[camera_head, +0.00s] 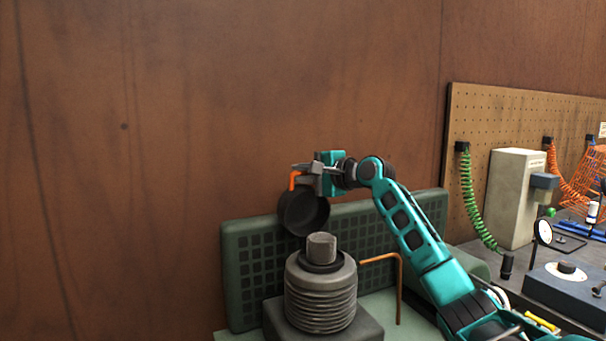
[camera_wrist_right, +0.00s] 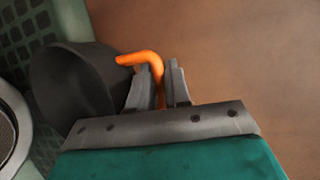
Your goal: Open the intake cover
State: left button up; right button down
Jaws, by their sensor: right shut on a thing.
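The intake cover (camera_head: 304,212) is a dark round cap with an orange bent handle (camera_head: 293,180). It is tipped up on edge above and behind the grey intake stub (camera_head: 321,247) on top of the ribbed cylinder (camera_head: 320,297). My right gripper (camera_head: 305,172) is shut on the orange handle, at the cap's upper edge. In the right wrist view the jaws (camera_wrist_right: 160,85) pinch the orange handle (camera_wrist_right: 143,58), with the dark cover (camera_wrist_right: 75,92) at their left. A round rim (camera_wrist_right: 12,130) shows at the left edge there. My left gripper is out of view.
A green gridded panel (camera_head: 420,208) stands behind the cylinder, and a copper-coloured bent pipe (camera_head: 399,285) rises beside it. At the right is a bench with a grey box (camera_head: 515,195), a dial gauge (camera_head: 543,232) and coiled hoses.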

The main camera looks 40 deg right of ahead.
dwell(0.3)
jog(key=shift+f, duration=0.1)
jog(key=s+b, duration=0.1)
jog(key=s+t+b, duration=0.1)
jog(key=b, duration=0.1)
jog(key=shift+a+f+n+b, duration=0.2)
jog(key=shift+a+n+b, duration=0.1)
jog(key=shift+a, duration=0.1)
jog(key=shift+s+a+r+t+b, duration=0.1)
jog(key=shift+s+r+t+b, duration=0.15)
jog(key=shift+s+t+b, duration=0.2)
jog(key=shift+s+r, duration=0.1)
